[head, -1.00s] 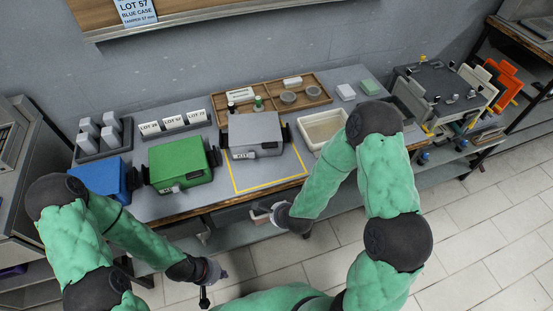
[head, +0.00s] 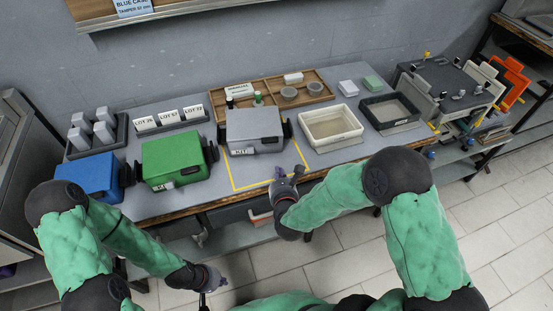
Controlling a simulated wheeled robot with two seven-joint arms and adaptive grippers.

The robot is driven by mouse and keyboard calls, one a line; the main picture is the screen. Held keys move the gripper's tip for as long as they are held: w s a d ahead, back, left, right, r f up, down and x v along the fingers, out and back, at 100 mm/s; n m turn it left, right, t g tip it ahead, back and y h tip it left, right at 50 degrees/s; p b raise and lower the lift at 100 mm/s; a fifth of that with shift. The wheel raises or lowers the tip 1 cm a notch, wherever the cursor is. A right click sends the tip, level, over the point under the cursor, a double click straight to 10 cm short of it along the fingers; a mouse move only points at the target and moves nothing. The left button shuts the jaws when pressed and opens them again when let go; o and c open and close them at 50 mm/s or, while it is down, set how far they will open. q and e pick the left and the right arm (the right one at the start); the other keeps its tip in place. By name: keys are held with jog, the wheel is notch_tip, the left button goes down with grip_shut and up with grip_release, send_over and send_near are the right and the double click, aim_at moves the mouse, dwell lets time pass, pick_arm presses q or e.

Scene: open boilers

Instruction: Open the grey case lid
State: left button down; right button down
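The grey case (head: 254,131) stands on the bench inside a yellow outline, its lid shut. A pale label and a latch show on its front, and black handles stick out at its sides. My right gripper (head: 286,176) is at the bench's front edge, to the lower right of the grey case and apart from it. Its fingers look spread with nothing between them, though they are small. My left gripper (head: 205,296) is low over the floor, in front of the bench and far from the case. Its fingers are too small and dark to read.
The green case (head: 176,160) and blue case (head: 91,177) stand to the left of the grey one. A cream tray (head: 331,128) and a dark tray (head: 390,113) stand to its right. A wooden tray (head: 274,92) with small items is behind it. The outlined bench area in front is clear.

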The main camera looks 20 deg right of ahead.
jog(key=b+x, duration=0.3)
jog(key=x, duration=0.7)
jog(key=shift+f, duration=0.1)
notch_tip(320, 180, up, 3)
jog(key=shift+s+f, duration=0.15)
jog(key=shift+f, duration=0.05)
jog(key=shift+r, duration=0.8)
jog(key=shift+r, duration=0.15)
jog(key=shift+r+g+p, duration=0.3)
jog(key=shift+r+p, duration=0.15)
jog(key=shift+p, duration=0.45)
